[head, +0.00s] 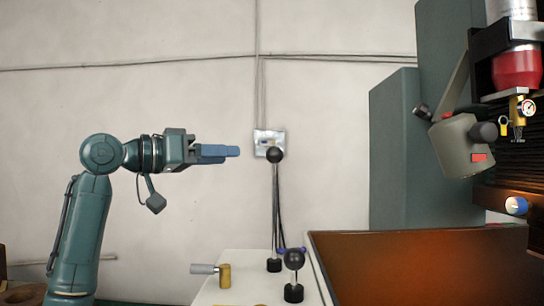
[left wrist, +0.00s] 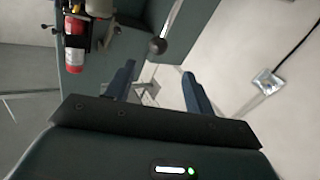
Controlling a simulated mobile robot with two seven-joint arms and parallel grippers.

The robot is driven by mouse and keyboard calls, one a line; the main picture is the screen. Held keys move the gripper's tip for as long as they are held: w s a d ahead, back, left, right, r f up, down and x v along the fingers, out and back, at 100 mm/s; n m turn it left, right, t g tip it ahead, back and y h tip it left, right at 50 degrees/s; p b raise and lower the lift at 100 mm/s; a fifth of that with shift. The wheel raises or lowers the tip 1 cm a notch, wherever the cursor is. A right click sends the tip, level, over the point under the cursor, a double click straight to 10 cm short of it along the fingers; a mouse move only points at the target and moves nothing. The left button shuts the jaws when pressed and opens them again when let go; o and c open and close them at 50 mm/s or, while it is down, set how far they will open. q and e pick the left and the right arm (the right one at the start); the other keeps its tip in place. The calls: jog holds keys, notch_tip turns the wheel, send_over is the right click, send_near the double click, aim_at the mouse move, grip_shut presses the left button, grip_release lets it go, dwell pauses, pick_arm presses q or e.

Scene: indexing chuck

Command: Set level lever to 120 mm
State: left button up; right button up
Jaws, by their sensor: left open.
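A tall lever with a black ball knob (head: 275,155) stands upright on the pale cabinet top in the head view. A shorter lever with a black ball knob (head: 294,258) stands in front of it. No label or scale is readable, so I cannot tell which is the level lever. My left gripper (head: 238,151) is level with the tall lever's knob, to its left, pointing at it and apart from it. In the left wrist view the left gripper (left wrist: 159,70) is open and empty, and a ball knob on a rod (left wrist: 157,46) shows just beyond the fingertips.
A brass-coloured piece with a grey handle (head: 224,275) is on the pale cabinet top (head: 240,262). A brown tray (head: 400,240) lies to the right. A grey-green machine with a red cylinder (head: 516,68) stands at far right. The space above the cabinet's left part is clear.

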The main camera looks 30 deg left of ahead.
aim_at(267, 154)
pick_arm(q)
jog(key=p+x, duration=0.4)
jog(key=x, duration=0.7)
jog(key=shift+w+d+r, duration=0.15)
jog(key=shift+w+d, duration=0.1)
jog(key=shift+d, duration=0.05)
jog(key=shift+w+d, duration=0.2)
jog(key=shift+w, duration=0.25)
grip_shut()
